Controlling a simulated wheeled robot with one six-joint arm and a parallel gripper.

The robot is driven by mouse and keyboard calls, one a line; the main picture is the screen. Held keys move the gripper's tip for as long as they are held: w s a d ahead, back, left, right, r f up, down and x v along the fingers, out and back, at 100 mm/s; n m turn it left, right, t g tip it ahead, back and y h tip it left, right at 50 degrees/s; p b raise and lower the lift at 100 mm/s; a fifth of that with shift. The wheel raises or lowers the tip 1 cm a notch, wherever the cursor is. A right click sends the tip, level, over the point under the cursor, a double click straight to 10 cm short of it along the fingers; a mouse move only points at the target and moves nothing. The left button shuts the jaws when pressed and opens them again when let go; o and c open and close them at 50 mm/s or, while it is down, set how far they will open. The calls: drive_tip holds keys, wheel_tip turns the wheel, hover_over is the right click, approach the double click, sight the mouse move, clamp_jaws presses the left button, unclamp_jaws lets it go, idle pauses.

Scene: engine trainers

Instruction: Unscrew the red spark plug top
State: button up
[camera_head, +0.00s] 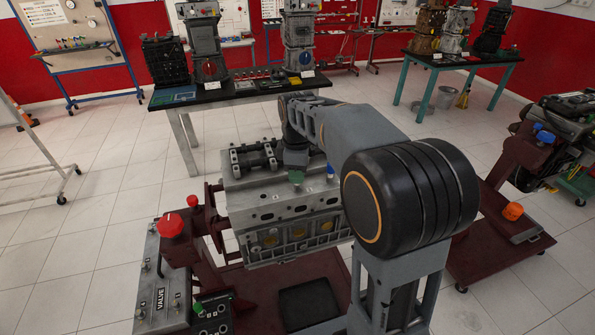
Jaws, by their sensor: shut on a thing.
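A grey engine block (290,210) stands on a dark red stand in the middle of the head view. My gripper (294,160) points down at the top of the block, at the end of my grey arm. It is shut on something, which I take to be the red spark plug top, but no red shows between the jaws. The jaw tips and what they hold are hidden. A green top (296,177) shows just in front of the gripper, and a blue top (331,170) stands to its right.
A dark red stand with another engine (560,120) is at the right. A black-topped table (240,92) with engine models stands behind.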

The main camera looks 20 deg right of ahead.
drive_tip(key=shift+n, duration=0.6)
drive_tip(key=o, duration=0.9)
drive_tip(key=shift+o, duration=0.2)
wheel_tip(320, 180, up, 14)
drive_tip(key=shift+f, duration=0.1)
idle(0.3)
